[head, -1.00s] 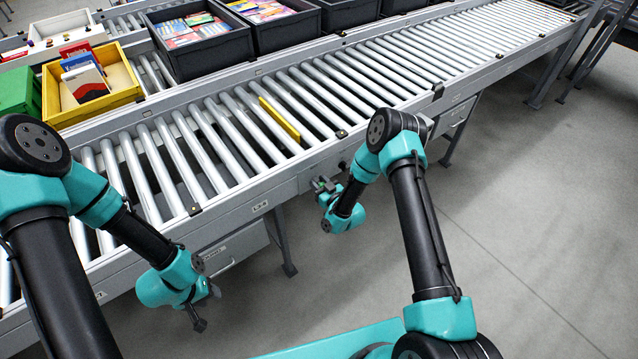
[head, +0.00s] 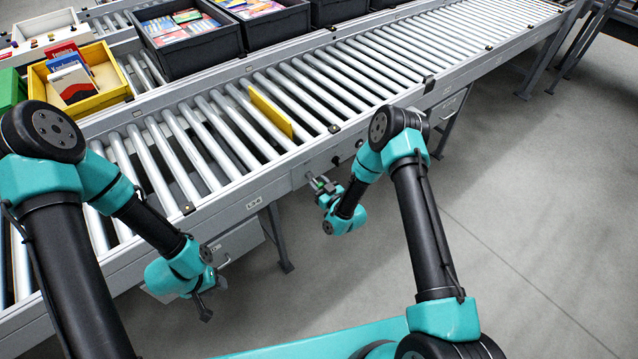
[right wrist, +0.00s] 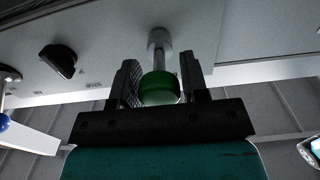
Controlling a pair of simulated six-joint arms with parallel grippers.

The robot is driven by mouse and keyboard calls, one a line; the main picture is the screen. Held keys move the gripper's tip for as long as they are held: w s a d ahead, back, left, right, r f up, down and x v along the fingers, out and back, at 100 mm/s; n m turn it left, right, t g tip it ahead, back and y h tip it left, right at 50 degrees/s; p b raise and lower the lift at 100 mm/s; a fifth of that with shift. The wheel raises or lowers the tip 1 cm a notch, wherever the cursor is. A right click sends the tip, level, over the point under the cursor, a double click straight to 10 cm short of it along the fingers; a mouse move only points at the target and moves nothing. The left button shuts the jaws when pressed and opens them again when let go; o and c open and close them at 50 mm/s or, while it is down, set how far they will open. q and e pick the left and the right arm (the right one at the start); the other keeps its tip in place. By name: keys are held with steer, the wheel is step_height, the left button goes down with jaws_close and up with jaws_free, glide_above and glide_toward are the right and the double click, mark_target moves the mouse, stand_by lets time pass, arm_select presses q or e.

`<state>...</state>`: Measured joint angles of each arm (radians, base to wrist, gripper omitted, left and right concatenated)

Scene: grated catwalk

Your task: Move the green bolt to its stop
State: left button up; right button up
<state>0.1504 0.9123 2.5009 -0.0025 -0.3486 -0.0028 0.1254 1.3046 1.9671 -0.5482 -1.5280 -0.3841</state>
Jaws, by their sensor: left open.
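The green bolt (right wrist: 160,88) is a round green knob on a short metal shaft, which comes out of the grey side of the conveyor in the right wrist view. In the head view my right gripper (head: 319,185) is at the conveyor's side rail; the bolt is too small there to make out well. My left gripper (head: 210,300) is open and empty, low in front of the conveyor. Any stop for the bolt cannot be made out.
The roller conveyor (head: 215,145) runs across the view, with a yellow plate (head: 270,114) standing between rollers. Behind are a yellow bin (head: 105,95) and black crates (head: 190,45). A black fitting (right wrist: 58,60) sticks out left of the bolt. The floor at right is clear.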

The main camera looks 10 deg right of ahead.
steer(key=o, duration=0.3)
steer(key=shift+s, duration=0.1)
steer(key=v, duration=1.7)
steer(key=shift+d, duration=0.1)
steer(key=s+m+g+h, duration=0.4)
steer(key=s+m+g, duration=0.3)
steer(key=s+g, duration=0.8)
steer(key=shift+d, duration=0.15)
steer(key=shift+r, duration=0.15)
